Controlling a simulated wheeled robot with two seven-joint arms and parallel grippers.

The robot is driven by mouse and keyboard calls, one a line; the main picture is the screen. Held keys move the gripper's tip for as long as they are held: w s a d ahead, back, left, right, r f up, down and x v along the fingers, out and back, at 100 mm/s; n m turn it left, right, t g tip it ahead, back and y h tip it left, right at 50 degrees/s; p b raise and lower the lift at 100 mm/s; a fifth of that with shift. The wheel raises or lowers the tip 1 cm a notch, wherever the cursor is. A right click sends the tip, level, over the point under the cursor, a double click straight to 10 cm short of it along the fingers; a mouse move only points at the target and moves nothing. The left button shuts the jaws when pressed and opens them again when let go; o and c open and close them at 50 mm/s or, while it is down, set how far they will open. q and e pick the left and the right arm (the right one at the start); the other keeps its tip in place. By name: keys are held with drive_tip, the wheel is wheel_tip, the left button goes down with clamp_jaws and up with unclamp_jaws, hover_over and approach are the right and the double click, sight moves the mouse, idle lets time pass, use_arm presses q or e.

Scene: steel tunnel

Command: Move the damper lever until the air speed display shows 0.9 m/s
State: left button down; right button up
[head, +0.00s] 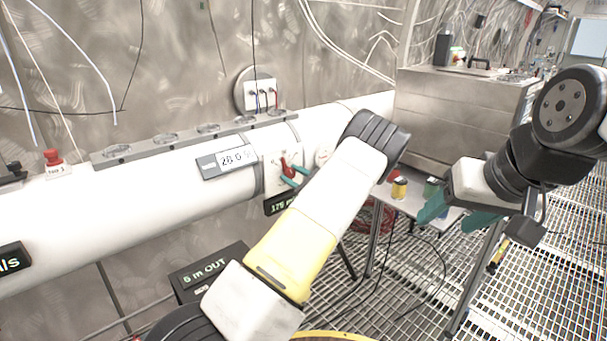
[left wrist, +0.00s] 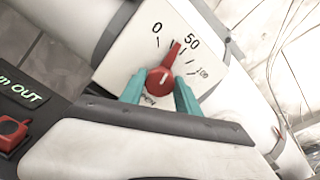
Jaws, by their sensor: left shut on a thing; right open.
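The damper lever (left wrist: 172,58) is red, on a white plate with a dial marked 0, 50 and 100. Its pointer stands between 0 and 50. In the head view the lever (head: 287,166) shows small on the white duct. My left gripper (head: 294,177) has its teal fingers on both sides of the red hub, shut on it; it also shows in the left wrist view (left wrist: 160,88). A dark display with green digits (head: 279,204) below the lever seems to read "175 m" or similar; my left arm hides the rest. My right gripper (head: 452,212) is open and empty.
A white label (head: 228,160) reading about "28.0" sits on the duct (head: 130,205). A dark box (head: 208,268) reads "6 m OUT". A red button (head: 53,157) stands at left. A small table (head: 411,205) with cans is beyond my left arm. Grated floor lies at right.

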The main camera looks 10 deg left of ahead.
use_arm(q)
drive_tip(key=c, duration=0.9)
unclamp_jaws()
drive_tip(key=shift+d, duration=0.1)
drive_tip(key=v, duration=0.7)
drive_tip(key=shift+s+d, duration=0.2)
drive_tip(key=shift+s, duration=0.05)
